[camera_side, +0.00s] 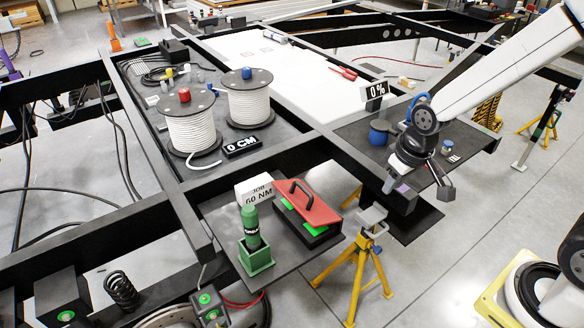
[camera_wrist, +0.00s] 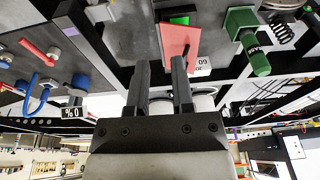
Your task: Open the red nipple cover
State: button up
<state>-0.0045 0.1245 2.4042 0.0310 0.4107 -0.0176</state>
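A red plate-like cover (camera_side: 309,207) with a black handle sits on a low black box (camera_side: 312,234) on a dark shelf. Bright green areas show at its near edge. In the wrist view the cover (camera_wrist: 177,42) is beyond the fingertips, partly hidden by the right finger. My gripper (camera_side: 418,186) is open and empty, to the right of the cover and apart from it in the side view. Its two spread fingers also show in the wrist view (camera_wrist: 160,64). A smaller red stick-like part (camera_wrist: 36,50) lies at the left of the wrist view.
A green bottle (camera_side: 250,227) in a green holder and a "60 NM" sign (camera_side: 257,190) stand beside the cover. A blue container (camera_side: 378,134) and a "0 %" sign (camera_side: 375,91) are behind my gripper. Black chassis beams (camera_side: 345,155) and a yellow stand (camera_side: 366,256) are close by.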

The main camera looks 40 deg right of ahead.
jog(key=shift+w, duration=0.2)
grip_shut()
jog(key=w+a+f+n+h, duration=0.1)
jog(key=w+a+f+n, duration=0.1)
jog(key=w+n, duration=0.4)
jog(key=w+a+f+n+g+h, duration=0.1)
jog(key=w+a+f+n, duration=0.2)
jog(key=w+n, duration=0.3)
jog(key=w+a+f+n+g+h, duration=0.1)
jog(key=w+a+f+n, duration=0.2)
jog(key=w+n, duration=0.3)
jog(key=w+a, duration=0.1)
jog(key=w, duration=0.3)
jog(key=shift+a, duration=0.35)
